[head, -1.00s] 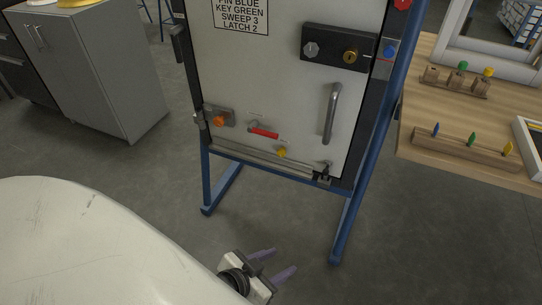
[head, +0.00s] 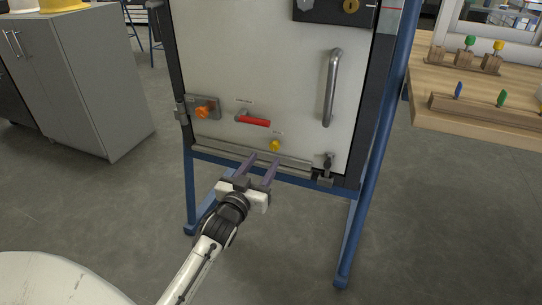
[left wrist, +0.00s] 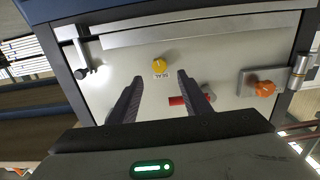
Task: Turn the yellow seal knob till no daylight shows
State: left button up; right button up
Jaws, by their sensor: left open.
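The yellow seal knob (head: 275,145) is a small round knob low on the pale door panel (head: 290,85), just above the metal sill strip (head: 225,148) at the door's bottom. In the left wrist view the knob (left wrist: 159,65) shows beyond and between the fingers, beside a small label. My left gripper (head: 263,168) is open and empty, just below and in front of the knob, not touching it. Whether daylight shows under the door cannot be told. My right gripper is in no view.
A red-handled lever (head: 253,121) and an orange knob (head: 202,112) are left of the yellow knob. A grey door handle (head: 332,88) and a black latch (head: 328,162) are to its right. A blue frame (head: 374,150) holds the door. A wooden bench (head: 470,120) stands at right.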

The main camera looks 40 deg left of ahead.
aim_at(274, 147)
pick_arm(q)
jog(key=b+x, duration=0.2)
jog(key=x, duration=0.3)
jog(key=shift+w+f, duration=0.15)
jog(key=shift+w, duration=0.25)
jog(key=shift+w+a, duration=0.2)
jog(key=shift+w, duration=0.35)
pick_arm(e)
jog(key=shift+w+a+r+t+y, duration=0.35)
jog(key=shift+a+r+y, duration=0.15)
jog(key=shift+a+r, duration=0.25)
pick_arm(q)
jog(key=c, duration=1)
jog(key=shift+r+m+p, duration=0.2)
jog(key=shift+m+p, duration=0.1)
jog(key=shift+p, duration=0.1)
jog(key=shift+c, duration=0.2)
jog(key=shift+r+m+p, duration=0.1)
jog(key=shift+m+p, duration=0.35)
jog(key=shift+m, duration=0.05)
jog(key=shift+d+f+m, duration=0.1)
jog(key=shift+f+m, duration=0.15)
jog(key=shift+m, duration=0.75)
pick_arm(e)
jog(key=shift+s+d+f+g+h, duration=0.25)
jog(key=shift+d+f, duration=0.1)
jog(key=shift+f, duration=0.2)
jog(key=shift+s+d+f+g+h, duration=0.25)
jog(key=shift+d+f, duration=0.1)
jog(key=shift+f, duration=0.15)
